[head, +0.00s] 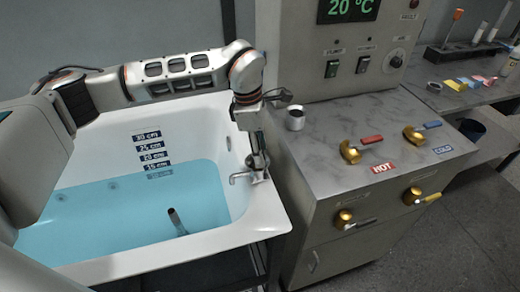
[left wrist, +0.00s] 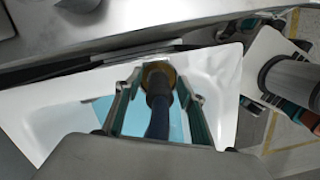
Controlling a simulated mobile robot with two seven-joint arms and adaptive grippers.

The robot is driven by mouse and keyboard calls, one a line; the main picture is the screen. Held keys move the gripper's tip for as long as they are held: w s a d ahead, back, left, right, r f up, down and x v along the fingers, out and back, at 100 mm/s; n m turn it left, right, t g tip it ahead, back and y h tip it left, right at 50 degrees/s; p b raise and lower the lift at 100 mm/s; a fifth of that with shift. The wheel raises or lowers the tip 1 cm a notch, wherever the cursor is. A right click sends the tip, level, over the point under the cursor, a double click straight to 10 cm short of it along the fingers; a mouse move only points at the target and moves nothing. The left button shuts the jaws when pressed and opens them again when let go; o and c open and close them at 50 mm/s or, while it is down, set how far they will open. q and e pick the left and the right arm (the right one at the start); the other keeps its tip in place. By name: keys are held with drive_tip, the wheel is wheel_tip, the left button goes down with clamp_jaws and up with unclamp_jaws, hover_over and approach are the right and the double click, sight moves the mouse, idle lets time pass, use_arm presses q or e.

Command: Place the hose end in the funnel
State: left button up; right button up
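My left gripper (head: 258,165) points down at the right end of the bathtub, close to the small tap. In the left wrist view its two fingers (left wrist: 159,82) close in on both sides of the hose end (left wrist: 158,100), a dark tube with a brass-coloured ring at its tip. They appear shut on it near the ring; exact contact is hard to see. In the head view the hose end is too small and covered to make out clearly. I cannot pick out a funnel for certain. My right gripper is not clearly seen.
The white bathtub (head: 255,222) holds blue water, with a dark tube (head: 177,222) standing in it. The tap (head: 242,177) is on its right rim. The counter (head: 325,125) beside it carries a metal cup (head: 295,118) and brass valves (head: 350,152) with coloured levers.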

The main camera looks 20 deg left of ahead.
use_arm(q)
drive_tip(key=r, duration=0.4)
drive_tip(key=a+r, duration=0.1)
drive_tip(key=r, duration=0.7)
drive_tip(key=shift+s+a+r, duration=0.1)
drive_tip(key=shift+s+a, duration=0.1)
drive_tip(key=shift+a, duration=0.2)
